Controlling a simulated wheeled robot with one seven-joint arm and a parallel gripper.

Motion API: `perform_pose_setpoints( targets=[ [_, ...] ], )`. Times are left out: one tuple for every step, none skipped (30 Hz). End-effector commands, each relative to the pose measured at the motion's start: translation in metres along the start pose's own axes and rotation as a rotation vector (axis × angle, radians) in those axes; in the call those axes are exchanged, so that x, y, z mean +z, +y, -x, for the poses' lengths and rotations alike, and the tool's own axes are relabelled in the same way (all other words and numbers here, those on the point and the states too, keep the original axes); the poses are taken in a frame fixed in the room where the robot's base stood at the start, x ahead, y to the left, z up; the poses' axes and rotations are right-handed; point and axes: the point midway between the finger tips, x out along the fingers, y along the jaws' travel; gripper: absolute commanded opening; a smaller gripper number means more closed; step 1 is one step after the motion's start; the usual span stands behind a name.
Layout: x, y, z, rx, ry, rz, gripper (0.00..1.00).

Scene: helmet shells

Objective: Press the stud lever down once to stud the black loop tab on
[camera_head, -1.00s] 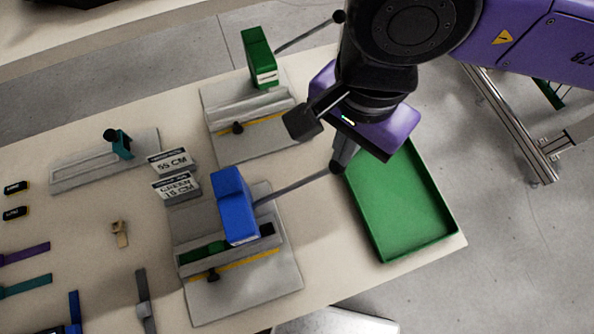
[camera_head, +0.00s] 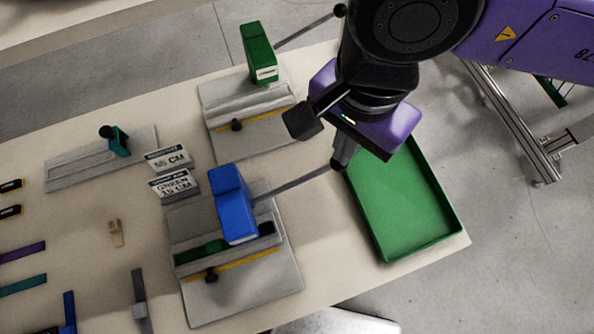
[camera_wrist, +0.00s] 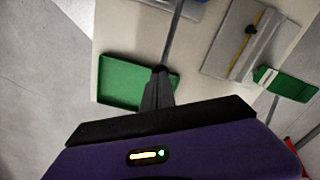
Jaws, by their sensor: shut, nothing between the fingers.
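The blue press (camera_head: 232,205) stands on a grey base plate (camera_head: 245,292) near the table's front edge. Its lever (camera_head: 295,186) is a long grey rod sloping up to the right; it also shows in the wrist view (camera_wrist: 172,38). A green strip (camera_head: 205,251) lies in the press's channel, with a dark piece (camera_head: 267,229) at its right end; I cannot tell whether this is the black loop tab. My gripper (camera_head: 341,163) is shut and empty, its tips at the lever's outer end. In the wrist view the fingers (camera_wrist: 159,80) cover that end, so contact is unclear.
A green press (camera_head: 259,55) with its own raised lever (camera_head: 305,35) stands behind. An empty green tray (camera_head: 405,205) lies right of the blue press, below my gripper. A teal-handled fixture (camera_head: 117,141), two label signs (camera_head: 172,172) and several straps lie to the left.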

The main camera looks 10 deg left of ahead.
Motion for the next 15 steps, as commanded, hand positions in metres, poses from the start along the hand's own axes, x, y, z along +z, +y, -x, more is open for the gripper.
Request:
perform_pose_setpoints(
  targets=[
    [0.0,0.0,-0.003,0.0,0.0,0.0,0.0],
    [0.0,0.0,-0.003,0.0,0.0,0.0,0.0],
    [0.0,0.0,-0.004,0.0,0.0,0.0,0.0],
    [0.0,0.0,-0.005,0.0,0.0,0.0,0.0],
    [0.0,0.0,-0.005,0.0,0.0,0.0,0.0],
    [0.0,0.0,-0.006,0.0,0.0,0.0,0.0],
    [0.0,0.0,-0.007,0.0,0.0,0.0,0.0],
    [0.0,0.0,-0.008,0.0,0.0,0.0,0.0],
    [0.0,0.0,-0.009,0.0,0.0,0.0,0.0],
    [0.0,0.0,-0.009,0.0,0.0,0.0,0.0],
    [0.0,0.0,-0.01,0.0,0.0,0.0,0.0],
    [0.0,0.0,-0.011,0.0,0.0,0.0,0.0],
    [0.0,0.0,-0.012,0.0,0.0,0.0,0.0],
    [0.0,0.0,-0.013,0.0,0.0,0.0,0.0],
    [0.0,0.0,-0.013,0.0,0.0,0.0,0.0]
  ],
)
